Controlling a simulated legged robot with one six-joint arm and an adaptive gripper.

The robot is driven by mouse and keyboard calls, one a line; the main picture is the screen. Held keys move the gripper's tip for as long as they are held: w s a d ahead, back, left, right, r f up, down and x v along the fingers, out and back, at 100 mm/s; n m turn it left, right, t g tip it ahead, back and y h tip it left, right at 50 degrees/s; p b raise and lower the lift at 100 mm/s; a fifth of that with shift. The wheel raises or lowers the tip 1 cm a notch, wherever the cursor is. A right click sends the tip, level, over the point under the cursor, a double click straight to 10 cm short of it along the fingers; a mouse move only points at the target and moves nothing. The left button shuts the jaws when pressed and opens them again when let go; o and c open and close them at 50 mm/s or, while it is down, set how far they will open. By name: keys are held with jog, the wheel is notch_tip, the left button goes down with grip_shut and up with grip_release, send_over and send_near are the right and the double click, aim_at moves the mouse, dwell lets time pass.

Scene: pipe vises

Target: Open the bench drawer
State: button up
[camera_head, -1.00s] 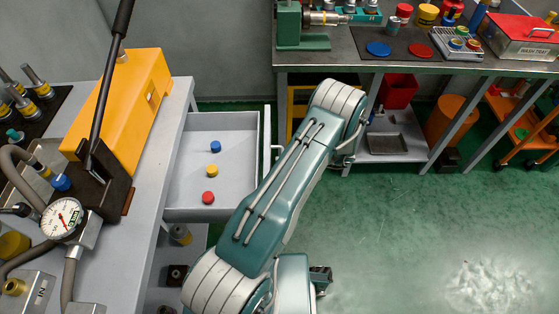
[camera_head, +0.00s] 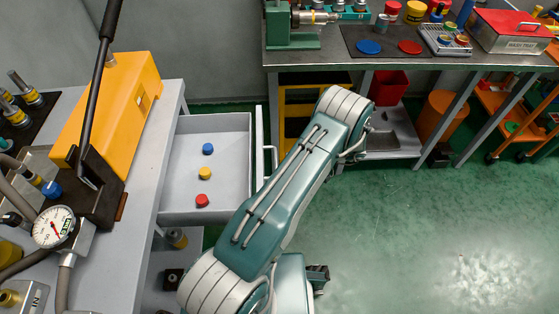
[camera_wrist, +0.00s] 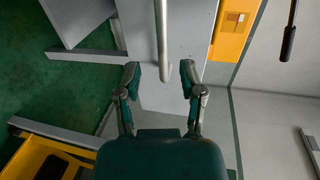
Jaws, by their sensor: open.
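The grey bench drawer (camera_head: 216,130) stands pulled out from the left bench (camera_head: 150,190) in the head view. A blue, a yellow and a red cap lie in it. Its pale bar handle (camera_head: 273,160) is on the drawer front, partly hidden by my arm. In the wrist view my gripper (camera_wrist: 160,72) is open, with its fingers spread and empty. The handle (camera_wrist: 163,40) lies between the fingertips' lines, with visible gaps on both sides. The drawer front (camera_wrist: 178,90) is behind it.
A yellow pump unit (camera_head: 125,95) with a black lever and a gauge (camera_head: 54,227) stand on the left bench. A back bench (camera_head: 375,60) holds a red wash tray box (camera_head: 510,30). An orange cart (camera_head: 510,120) stands at right. The green floor (camera_head: 420,220) is clear at lower right.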

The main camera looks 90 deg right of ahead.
jog(key=v, duration=0.6)
jog(key=shift+s, duration=0.15)
